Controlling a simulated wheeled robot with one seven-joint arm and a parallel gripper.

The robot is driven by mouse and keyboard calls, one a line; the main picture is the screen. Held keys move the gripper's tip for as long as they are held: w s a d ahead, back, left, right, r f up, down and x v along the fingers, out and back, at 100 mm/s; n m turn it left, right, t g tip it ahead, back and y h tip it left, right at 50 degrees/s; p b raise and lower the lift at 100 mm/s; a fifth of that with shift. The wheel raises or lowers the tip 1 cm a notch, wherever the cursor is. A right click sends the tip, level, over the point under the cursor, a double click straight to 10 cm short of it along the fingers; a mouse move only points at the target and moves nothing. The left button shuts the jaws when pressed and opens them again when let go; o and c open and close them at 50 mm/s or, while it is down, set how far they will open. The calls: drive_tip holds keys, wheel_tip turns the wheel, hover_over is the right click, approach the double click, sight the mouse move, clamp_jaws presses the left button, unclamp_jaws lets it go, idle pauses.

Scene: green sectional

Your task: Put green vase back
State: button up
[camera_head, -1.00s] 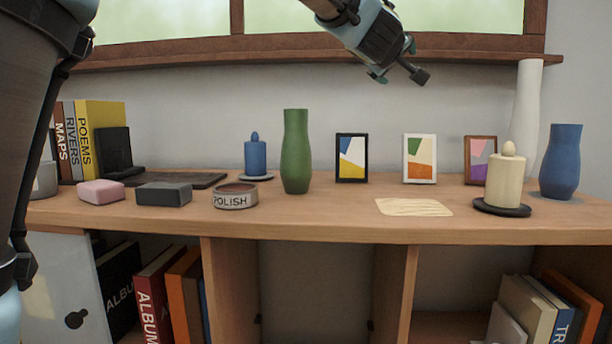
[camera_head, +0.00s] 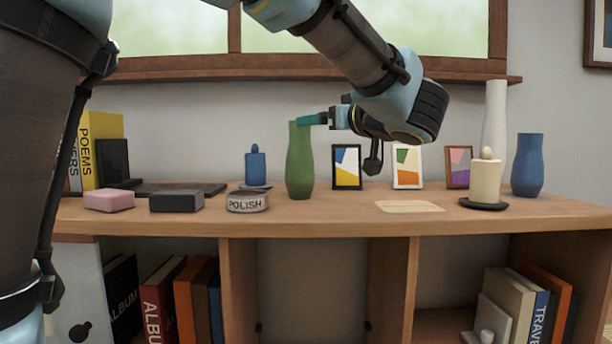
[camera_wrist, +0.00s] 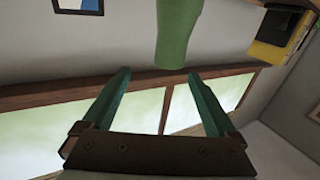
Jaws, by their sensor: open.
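The green vase (camera_head: 299,165) stands upright on the wooden shelf top, left of the framed pictures. My gripper (camera_head: 312,120) is level with the vase's neck in the head view, its fingers reaching in from the right. In the wrist view the gripper (camera_wrist: 160,88) is open, with teal fingers spread apart. The vase (camera_wrist: 178,38) shows just beyond the fingertips, roughly in line with the gap between them. Nothing is held. Whether a finger touches the vase is hard to tell.
A polish tin (camera_head: 248,202) and blue candle (camera_head: 255,168) are left of the vase. Framed pictures (camera_head: 347,167) stand to its right. A tan patch (camera_head: 409,206) lies on the shelf top, with a cream candle (camera_head: 485,183) and blue vase (camera_head: 527,165) farther right.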

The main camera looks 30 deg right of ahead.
sight(294, 126)
drive_tip(key=shift+y, duration=0.5)
drive_tip(key=w, duration=0.2)
drive_tip(key=w+a+p, duration=0.1)
drive_tip(key=w, duration=0.1)
drive_tip(key=shift+w+a+f, duration=0.2)
drive_tip(key=shift+w, duration=0.2)
drive_tip(key=shift+w+a+f+p, duration=0.15)
drive_tip(key=shift+w+p, duration=0.4)
drive_tip(key=shift+w, duration=0.9)
drive_tip(key=shift+w+a+f+p, duration=0.1)
drive_tip(key=shift+w+p, duration=0.45)
drive_tip(key=shift+w, duration=0.9)
drive_tip(key=shift+c, duration=0.4)
clamp_jaws()
drive_tip(key=shift+r, duration=0.1)
